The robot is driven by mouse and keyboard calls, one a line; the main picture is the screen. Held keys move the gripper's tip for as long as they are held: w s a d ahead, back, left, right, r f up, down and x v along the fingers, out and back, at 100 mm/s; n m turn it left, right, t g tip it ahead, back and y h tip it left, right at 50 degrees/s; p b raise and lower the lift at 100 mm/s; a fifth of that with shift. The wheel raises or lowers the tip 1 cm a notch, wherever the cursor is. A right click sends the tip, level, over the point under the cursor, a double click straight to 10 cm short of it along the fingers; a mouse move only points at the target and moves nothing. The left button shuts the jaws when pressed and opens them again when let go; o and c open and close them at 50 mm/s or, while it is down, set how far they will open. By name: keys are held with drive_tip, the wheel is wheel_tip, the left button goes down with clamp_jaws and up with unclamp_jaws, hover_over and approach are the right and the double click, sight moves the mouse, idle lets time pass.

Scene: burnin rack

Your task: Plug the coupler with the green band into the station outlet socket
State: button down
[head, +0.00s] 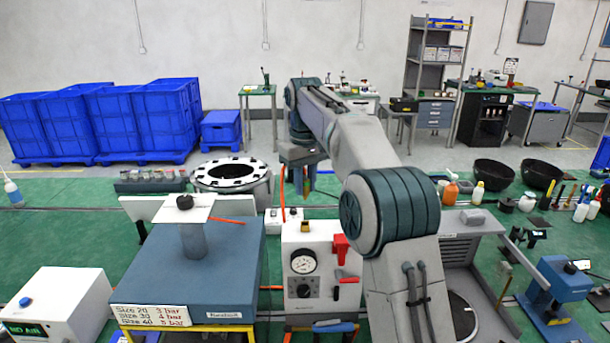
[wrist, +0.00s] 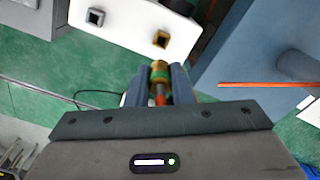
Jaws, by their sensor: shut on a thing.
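My gripper (head: 297,184) hangs behind the gauge station (head: 320,262) in the head view, fingers pointing down. In the wrist view its two fingers (wrist: 160,92) are shut on a brass coupler (wrist: 159,74) with a green band and an orange-red part between the fingers. The coupler's far end is clear of the fingers. A brass-framed square socket (wrist: 161,40) sits on the white housing just ahead of the coupler, with a visible gap. A grey-framed square socket (wrist: 96,17) is farther left. The brass socket also shows in the head view (head: 305,226).
A blue-topped block (head: 210,262) with a post and a red rod (head: 231,221) stands left of the station. A red lever (head: 340,246) is on the station front. A round flanged drum (head: 232,176) is behind left. Green floor shows around the sockets' housing.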

sight(305, 196)
drive_tip(key=shift+s+a+r, duration=0.1)
drive_tip(key=shift+s, duration=0.2)
drive_tip(key=shift+f+b, duration=0.4)
drive_tip(key=shift+f, duration=0.1)
drive_tip(key=shift+f+b, duration=1.5)
drive_tip(key=shift+f, duration=0.85)
drive_tip(key=shift+p, duration=0.9)
drive_tip(key=shift+f+b, duration=0.9)
drive_tip(key=shift+f, duration=0.5)
drive_tip(key=c, duration=1.2)
unclamp_jaws()
drive_tip(key=shift+r, duration=0.1)
